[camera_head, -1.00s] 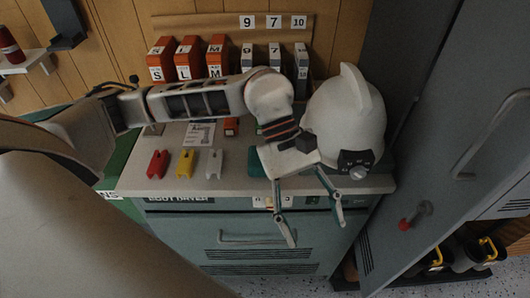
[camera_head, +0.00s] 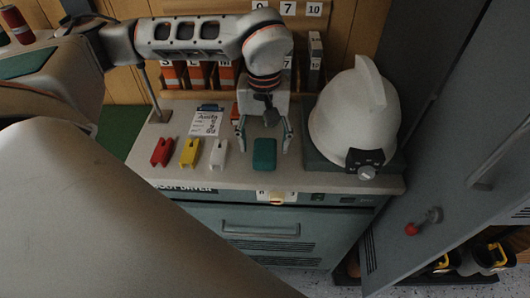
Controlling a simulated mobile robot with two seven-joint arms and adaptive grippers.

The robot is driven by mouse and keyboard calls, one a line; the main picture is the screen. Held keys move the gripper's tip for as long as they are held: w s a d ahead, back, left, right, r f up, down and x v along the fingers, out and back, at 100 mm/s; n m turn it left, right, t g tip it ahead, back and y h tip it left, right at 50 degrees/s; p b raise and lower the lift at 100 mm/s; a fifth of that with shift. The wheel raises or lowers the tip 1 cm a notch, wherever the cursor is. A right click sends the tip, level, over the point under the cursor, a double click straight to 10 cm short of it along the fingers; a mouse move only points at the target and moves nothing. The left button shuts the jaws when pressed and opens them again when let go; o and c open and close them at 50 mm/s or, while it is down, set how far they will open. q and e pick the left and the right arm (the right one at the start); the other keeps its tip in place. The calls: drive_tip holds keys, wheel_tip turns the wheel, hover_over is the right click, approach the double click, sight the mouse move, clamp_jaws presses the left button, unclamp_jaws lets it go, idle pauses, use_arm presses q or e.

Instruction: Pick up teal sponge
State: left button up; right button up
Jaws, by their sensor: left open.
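The teal sponge (camera_head: 264,154) lies flat on the pale counter top (camera_head: 228,178), near its front edge. My left gripper (camera_head: 264,146) reaches in from the upper left and points down over the counter. Its two fingers are spread wide, one to the left and one to the right of the sponge's far part. The jaws are empty, and I see no contact with the sponge. My right gripper is out of view.
A white helmet (camera_head: 350,115) with a black lamp stands close on the right. Red, yellow (camera_head: 190,152) and white clips lie to the left, in front of a clipboard (camera_head: 207,121). Orange-and-white boxes (camera_head: 198,75) line the back. A grey locker door (camera_head: 470,140) bounds the right side.

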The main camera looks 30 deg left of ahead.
sight(265, 149)
use_arm(q)
drive_tip(key=shift+w+f, duration=0.1)
drive_tip(key=shift+f, duration=1.35)
drive_tip(key=c, duration=1.2)
wheel_tip(265, 149, up, 20)
drive_tip(key=p, duration=0.1)
